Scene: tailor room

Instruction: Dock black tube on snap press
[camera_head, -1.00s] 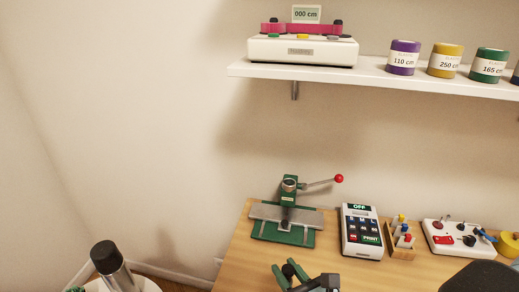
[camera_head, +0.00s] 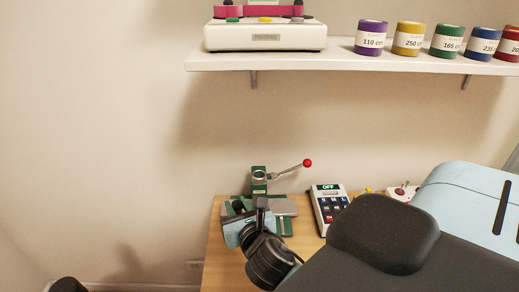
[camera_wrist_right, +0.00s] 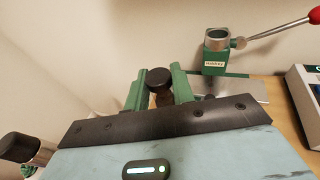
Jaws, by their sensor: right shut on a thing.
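The green snap press (camera_head: 258,180) stands on the wooden table, with a red-knobbed lever out to its right. It has a grey plate (camera_head: 282,207) and an open round holder on top, seen in the right wrist view (camera_wrist_right: 216,40). My right gripper (camera_head: 240,207) is in front of the press at its left side. Its green fingers (camera_wrist_right: 158,92) are shut on the black tube (camera_wrist_right: 159,80), whose dark round cap shows between them. The tube is apart from the press head; its lower part is hidden. My left gripper is not in view.
A calculator-like device (camera_head: 328,208) stands right of the press. A black-capped metal cylinder (camera_wrist_right: 20,148) is at the lower left of the wrist view. A wall shelf (camera_head: 345,66) with tape rolls hangs above. My right arm hides much of the table.

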